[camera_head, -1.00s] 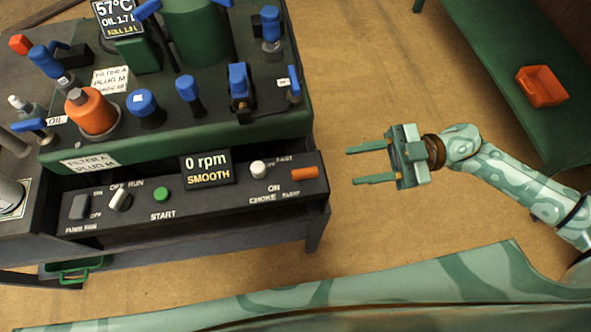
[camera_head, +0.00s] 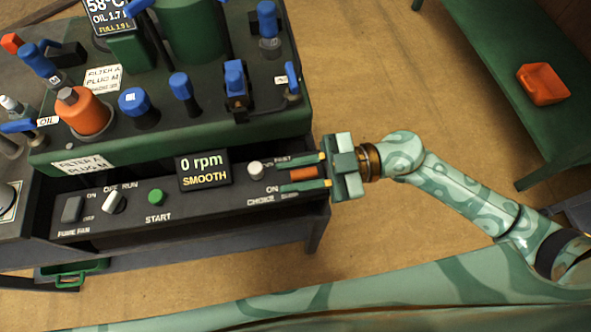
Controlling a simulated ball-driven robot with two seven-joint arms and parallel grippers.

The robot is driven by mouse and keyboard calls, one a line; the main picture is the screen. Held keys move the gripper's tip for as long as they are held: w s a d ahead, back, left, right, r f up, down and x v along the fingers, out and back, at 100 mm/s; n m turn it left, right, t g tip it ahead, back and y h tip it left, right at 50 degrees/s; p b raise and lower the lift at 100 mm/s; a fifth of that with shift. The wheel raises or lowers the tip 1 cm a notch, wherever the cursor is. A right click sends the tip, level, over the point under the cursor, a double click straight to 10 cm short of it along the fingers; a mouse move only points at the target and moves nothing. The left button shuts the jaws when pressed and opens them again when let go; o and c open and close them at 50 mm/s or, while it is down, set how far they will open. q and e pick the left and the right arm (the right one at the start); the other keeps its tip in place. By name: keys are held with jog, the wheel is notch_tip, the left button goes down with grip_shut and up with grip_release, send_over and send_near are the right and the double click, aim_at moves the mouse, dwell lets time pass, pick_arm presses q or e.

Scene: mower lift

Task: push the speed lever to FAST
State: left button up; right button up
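The speed lever, an orange handle (camera_head: 303,173), sits at the right end of the dark control panel (camera_head: 225,196), between the FAST label above it and a small, hard-to-read label below. My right gripper (camera_head: 281,174) reaches in from the right and is open. One finger lies on the far side of the orange handle and the other on the near side, with the handle showing between them. I cannot tell whether either finger touches it. My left gripper is out of view.
Left of the fingers is the white choke knob (camera_head: 256,169), then a display (camera_head: 203,170) reading 0 rpm, SMOOTH. A green start button (camera_head: 155,197) and two switches are further left. Blue-handled parts stand behind. A green bench (camera_head: 510,75) with an orange container (camera_head: 543,84) is at right.

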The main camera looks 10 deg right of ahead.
grip_shut()
jog(key=w+m+p, duration=0.1)
jog(key=p, duration=0.2)
jog(key=w+r+m+p, duration=0.1)
jog(key=m+p, duration=0.1)
jog(key=p, duration=0.1)
jog(key=shift+r, duration=0.25)
jog(key=shift+w+f+m+p, duration=0.25)
jog(key=shift+f+m+p, duration=0.1)
jog(key=shift+m, duration=0.25)
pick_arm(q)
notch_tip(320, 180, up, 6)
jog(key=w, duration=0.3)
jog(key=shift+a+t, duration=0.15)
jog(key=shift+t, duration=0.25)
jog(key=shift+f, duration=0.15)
pick_arm(e)
jog(key=o, duration=0.5)
grip_release()
jog(key=shift+f, duration=0.1)
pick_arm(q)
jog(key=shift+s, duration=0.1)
pick_arm(e)
jog(key=d, duration=1.6)
jog(key=shift+d, duration=0.2)
